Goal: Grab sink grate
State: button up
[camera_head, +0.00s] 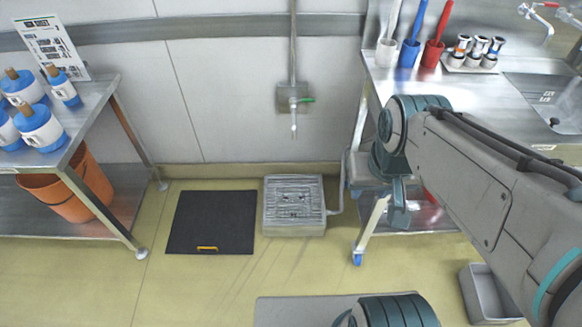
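The sink grate (293,192) is a grey, ribbed metal square with a few dark slots or marks near its middle. It lies on top of a low square floor sink (295,229) against the wall. My arm comes in from the right, and what looks like my gripper (399,207) hangs down at its end, in front of the steel counter's legs. It is to the right of the grate and apart from it. Its fingers show only edge-on, so their opening is hidden. I see nothing held in it.
A black mat or panel (211,223) with a yellow handle lies left of the floor sink. A steel rack (110,87) stands left, a counter (460,95) right, and a grey bin (488,294) lower right. Floor in front is partly clear.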

aim_at(303, 194)
jog(key=z, duration=1.9)
jog(key=i, duration=0.9)
jog(key=u, duration=3.65)
jog(key=i, duration=1)
jog(key=z, duration=0.05)
